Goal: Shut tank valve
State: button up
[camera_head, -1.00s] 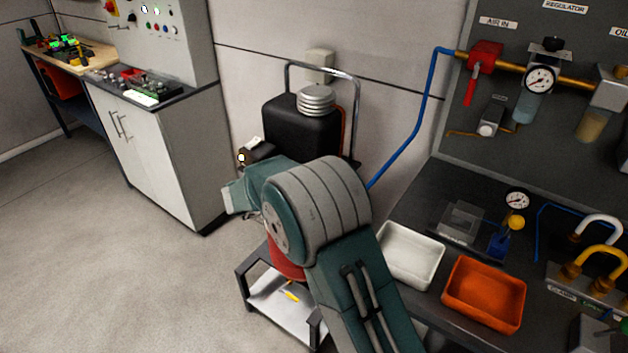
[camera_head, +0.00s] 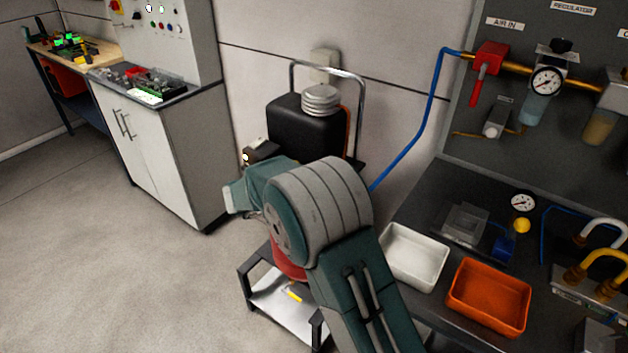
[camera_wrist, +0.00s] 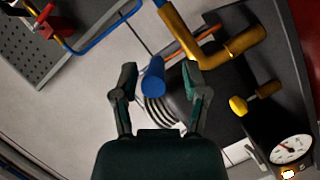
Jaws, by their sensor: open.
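In the wrist view, my gripper (camera_wrist: 159,72) is open, with one finger on each side of a short blue handle (camera_wrist: 154,78). The handle looks to be the tank valve's, close to a brass pipe elbow (camera_wrist: 236,48). I see no clear contact between fingers and handle. In the head view my arm hides the gripper, the valve and most of the red tank (camera_head: 288,264). The black compressor body (camera_head: 300,128) with its ribbed grey top stands behind my arm.
A blue hose (camera_head: 418,125) runs down from the wall panel. A bench with a white tray (camera_head: 444,262) and an orange tray (camera_head: 526,312) stands right. Floor at left is clear.

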jog(key=v, duration=1.1)
jog(key=shift+a, duration=0.45)
